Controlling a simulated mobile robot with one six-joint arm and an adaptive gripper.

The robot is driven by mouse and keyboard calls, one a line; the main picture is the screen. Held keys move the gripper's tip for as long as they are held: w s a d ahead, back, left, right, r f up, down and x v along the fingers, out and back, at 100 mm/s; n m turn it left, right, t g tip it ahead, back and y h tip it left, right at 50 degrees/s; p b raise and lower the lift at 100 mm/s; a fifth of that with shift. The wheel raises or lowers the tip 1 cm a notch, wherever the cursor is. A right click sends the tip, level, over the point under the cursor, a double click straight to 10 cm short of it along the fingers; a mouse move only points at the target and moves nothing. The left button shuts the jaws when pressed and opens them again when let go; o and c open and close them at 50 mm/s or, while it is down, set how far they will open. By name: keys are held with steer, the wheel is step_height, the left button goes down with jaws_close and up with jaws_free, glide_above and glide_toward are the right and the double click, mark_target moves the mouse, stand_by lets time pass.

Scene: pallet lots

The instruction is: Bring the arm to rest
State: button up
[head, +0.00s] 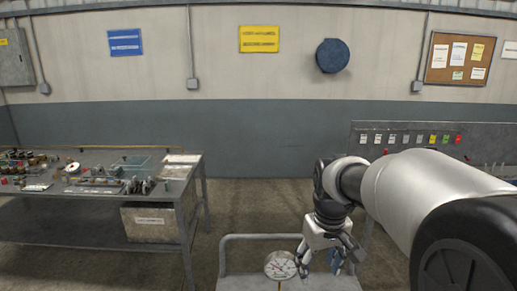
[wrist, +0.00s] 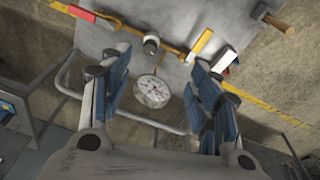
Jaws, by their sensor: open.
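My arm reaches in from the right edge of the head view and bends down at the wrist. My gripper (head: 328,266) hangs pointing down near the bottom of the head view, to the right of a round white dial (head: 281,265). In the wrist view my gripper (wrist: 157,75) has its two blue-padded fingers wide apart, with nothing held between them. The dial also shows between the fingers in the wrist view (wrist: 152,91), beyond the gripper; I cannot tell the distance.
A metal rail (head: 262,237) runs beside the dial. A cluttered workbench (head: 197,178) stands at left with a grey box (head: 150,222) under it. A panel with coloured tags (head: 398,137) stands at right. In the wrist view, a hammer (wrist: 272,18) lies at upper right.

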steer(key=s+r+m+t, duration=0.2)
steer(key=s, duration=2.3)
steer(key=shift+r+m+t, duration=0.25)
steer(key=shift+m+t, duration=0.05)
steer(key=shift+t, duration=0.1)
steer(key=shift+w, duration=0.1)
stand_by(2.7)
